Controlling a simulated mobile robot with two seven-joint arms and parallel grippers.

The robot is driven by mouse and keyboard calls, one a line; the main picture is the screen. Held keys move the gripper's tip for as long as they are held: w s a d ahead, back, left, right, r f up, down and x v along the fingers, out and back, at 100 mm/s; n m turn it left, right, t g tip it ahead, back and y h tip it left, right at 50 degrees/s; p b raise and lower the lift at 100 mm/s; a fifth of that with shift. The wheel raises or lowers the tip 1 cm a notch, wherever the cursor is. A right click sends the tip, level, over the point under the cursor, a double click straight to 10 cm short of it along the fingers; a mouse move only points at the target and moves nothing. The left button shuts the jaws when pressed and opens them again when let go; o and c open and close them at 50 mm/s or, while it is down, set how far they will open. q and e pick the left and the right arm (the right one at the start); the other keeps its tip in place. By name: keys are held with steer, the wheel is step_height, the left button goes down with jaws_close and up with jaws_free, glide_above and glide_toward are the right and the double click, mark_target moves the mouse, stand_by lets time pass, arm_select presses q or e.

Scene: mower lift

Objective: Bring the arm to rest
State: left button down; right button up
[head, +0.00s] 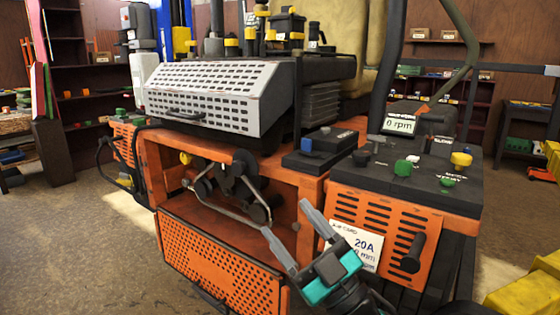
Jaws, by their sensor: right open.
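My right gripper (285,218) is in front of the orange machine (225,250), low and right of the picture's middle. Its two grey fingers are spread and point up and to the left. Nothing is between them. I cannot tell how far the fingertips are from the orange panels. My left gripper is not in view.
A control panel (405,165) with green and yellow knobs and an rpm display is above right of the gripper. A black handle (412,253) sticks out below it. Yellow objects (525,290) are at the lower right. Open floor (70,260) lies at the left.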

steer(key=s+d+f+m+h+p, duration=0.1)
steer(key=s+d+f+m+h, duration=0.2)
steer(key=f, duration=0.4)
steer(key=d+f+m+g+h, duration=0.1)
steer(key=d+f+m+h, duration=0.35)
steer(key=f, duration=0.25)
steer(key=s+d+f+m+h+p, duration=0.1)
steer(key=s+d+f+m+h, duration=0.15)
steer(key=f+h, duration=0.3)
steer(key=s+d+f+m+g+h, duration=0.1)
steer(key=s+d+f+g, duration=0.1)
steer(key=s+f, duration=0.4)
steer(key=s+d+f+m+g+h, duration=0.1)
steer(key=s+d+f+g, duration=0.2)
steer(key=s+f, duration=0.3)
steer(key=shift+s+d+f+g+h+p, duration=0.2)
steer(key=shift+d+f+g+h+p, duration=0.15)
steer(key=shift+f, duration=0.25)
steer(key=shift+a, duration=0.1)
